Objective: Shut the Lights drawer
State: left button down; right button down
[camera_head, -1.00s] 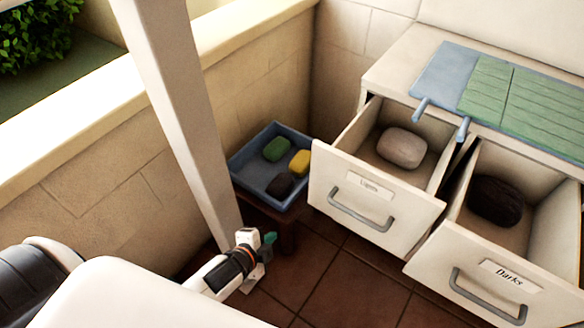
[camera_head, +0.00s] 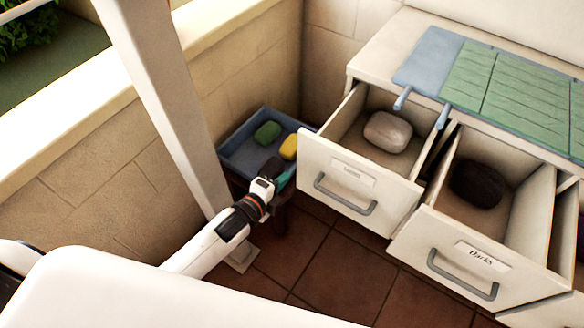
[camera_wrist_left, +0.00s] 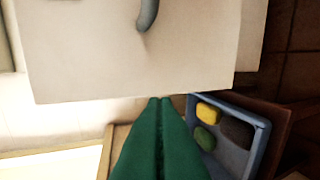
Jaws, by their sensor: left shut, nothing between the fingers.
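The Lights drawer (camera_head: 352,178) stands open at the middle of the head view, with a grey handle and a small label on its front. A pale stone-like lump (camera_head: 387,132) lies inside it. My left gripper (camera_head: 284,178) is shut and empty, just left of the drawer front's lower left edge. In the left wrist view its green fingers (camera_wrist_left: 160,104) are together, with their tips close to the edge of the drawer front (camera_wrist_left: 130,60). I cannot tell whether they touch it. My right gripper is not in view.
The Darks drawer (camera_head: 466,262) is also open, to the right, with a dark lump (camera_head: 478,184) inside. A blue tray (camera_head: 232,151) with several coloured blocks sits left of the Lights drawer. A pale post (camera_head: 165,100) rises at the left. A green ribbed board (camera_head: 520,95) lies on the counter.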

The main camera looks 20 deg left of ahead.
aim_at(299, 163)
pick_arm(q)
jog(key=shift+r+x, duration=0.2)
jog(key=shift+x, duration=0.6)
jog(key=shift+r+x, duration=0.2)
jog(key=shift+x, duration=0.65)
jog(key=shift+r+x, duration=0.2)
jog(key=shift+x, duration=0.6)
jog(key=shift+w, duration=0.25)
